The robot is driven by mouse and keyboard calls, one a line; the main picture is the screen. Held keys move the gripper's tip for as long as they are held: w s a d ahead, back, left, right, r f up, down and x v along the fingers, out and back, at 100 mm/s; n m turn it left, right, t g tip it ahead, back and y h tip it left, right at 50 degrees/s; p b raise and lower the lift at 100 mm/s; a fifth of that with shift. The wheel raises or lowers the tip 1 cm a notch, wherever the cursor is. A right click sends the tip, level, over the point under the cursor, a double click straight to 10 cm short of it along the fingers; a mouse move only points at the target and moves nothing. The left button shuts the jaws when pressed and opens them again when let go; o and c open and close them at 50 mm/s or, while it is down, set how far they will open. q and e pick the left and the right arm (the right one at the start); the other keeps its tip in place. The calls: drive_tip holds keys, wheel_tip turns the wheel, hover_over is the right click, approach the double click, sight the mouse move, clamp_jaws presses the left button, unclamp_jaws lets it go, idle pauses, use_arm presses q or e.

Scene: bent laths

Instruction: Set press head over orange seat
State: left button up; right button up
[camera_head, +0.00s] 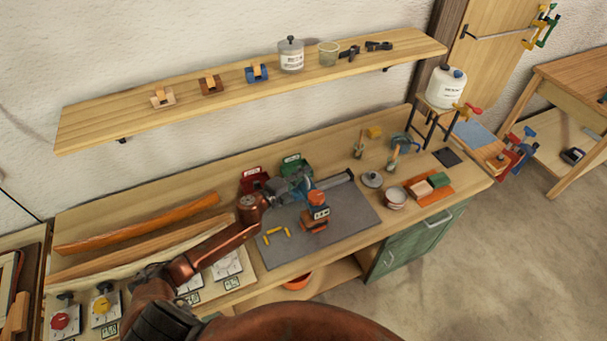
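On the grey mat (352,215) a small stack shows. Its upper part is a dark block with an orange cap and a pale label, likely the press head (318,211). Under it is an orange piece, likely the orange seat (313,226). The two look very close; I cannot tell whether they touch or are lined up. My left gripper (301,187) is behind and left of the stack, over the mat's back edge. Its fingers are too small and overlapped to read, so I cannot tell whether it holds anything. My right gripper is not in view.
Yellow pieces (273,234) lie left of the stack. Red (253,179) and green (293,165) bins stand behind. Bent laths (140,224) lie at left. A pot (395,198) and an orange tray (436,195) are at right. The mat's right part is clear.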

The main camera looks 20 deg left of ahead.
use_arm(q)
drive_tip(key=shift+s+a, duration=0.1)
drive_tip(key=shift+s, duration=0.05)
drive_tip(key=v, duration=1.2)
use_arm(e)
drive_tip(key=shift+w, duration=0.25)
